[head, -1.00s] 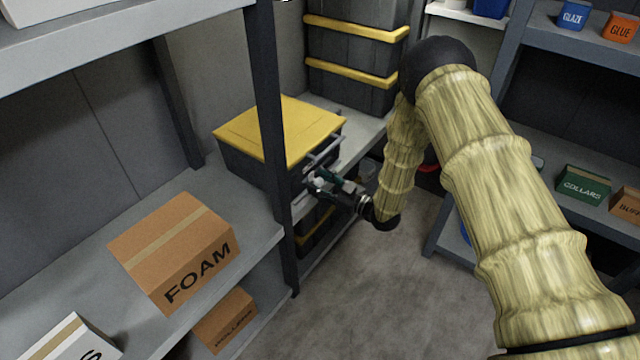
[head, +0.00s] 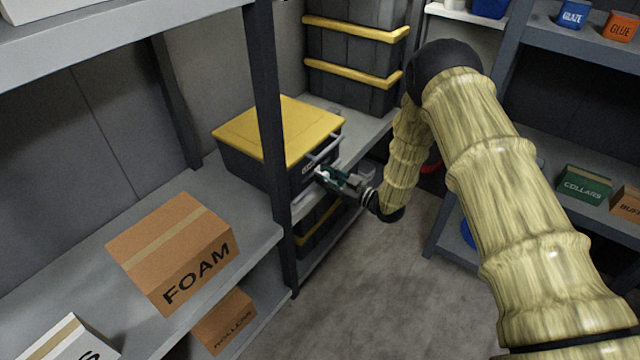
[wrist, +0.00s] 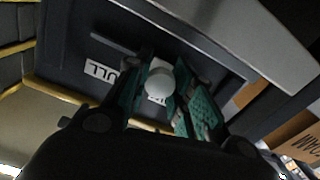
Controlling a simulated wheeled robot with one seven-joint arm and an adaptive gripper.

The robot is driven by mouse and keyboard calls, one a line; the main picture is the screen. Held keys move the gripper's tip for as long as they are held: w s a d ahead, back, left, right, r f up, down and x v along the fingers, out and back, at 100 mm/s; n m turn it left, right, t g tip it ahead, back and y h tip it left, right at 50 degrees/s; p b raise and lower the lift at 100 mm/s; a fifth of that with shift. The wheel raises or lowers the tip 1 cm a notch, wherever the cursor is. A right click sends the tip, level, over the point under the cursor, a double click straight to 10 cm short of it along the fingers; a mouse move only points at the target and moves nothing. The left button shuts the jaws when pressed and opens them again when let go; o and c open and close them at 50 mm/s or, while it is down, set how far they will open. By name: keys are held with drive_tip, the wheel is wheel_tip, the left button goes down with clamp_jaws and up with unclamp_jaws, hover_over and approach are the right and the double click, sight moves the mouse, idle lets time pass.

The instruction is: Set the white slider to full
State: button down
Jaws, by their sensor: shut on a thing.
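The white slider (wrist: 158,84) shows in the wrist view as a round white knob on the dark front of the yellow-lidded box (head: 238,165). My gripper (head: 324,175) is at that front face, and its green fingers (wrist: 160,88) are shut on the knob in the wrist view. A white label reading as part of "FULL" (wrist: 101,70) lies left of the knob in that view, apart from it. A grey bar (wrist: 114,45) runs to the upper left of the knob. Another label directly behind the knob is mostly hidden.
A dark shelf post (head: 270,140) stands left of my gripper, close to the box. A FOAM carton (head: 172,250) sits on the near shelf. Stacked dark bins with yellow bands (head: 355,60) stand behind. The floor (head: 380,290) below my arm is clear.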

sight(325, 161)
drive_tip(key=w+d, duration=0.2)
drive_tip(key=w, duration=0.1)
drive_tip(key=w+d, duration=0.1)
drive_tip(key=shift+w+d+b, duration=0.25)
drive_tip(key=shift+w+b, duration=0.15)
drive_tip(key=c, duration=1.2)
unclamp_jaws()
drive_tip(key=shift+o, duration=0.2)
drive_tip(key=v, duration=1.2)
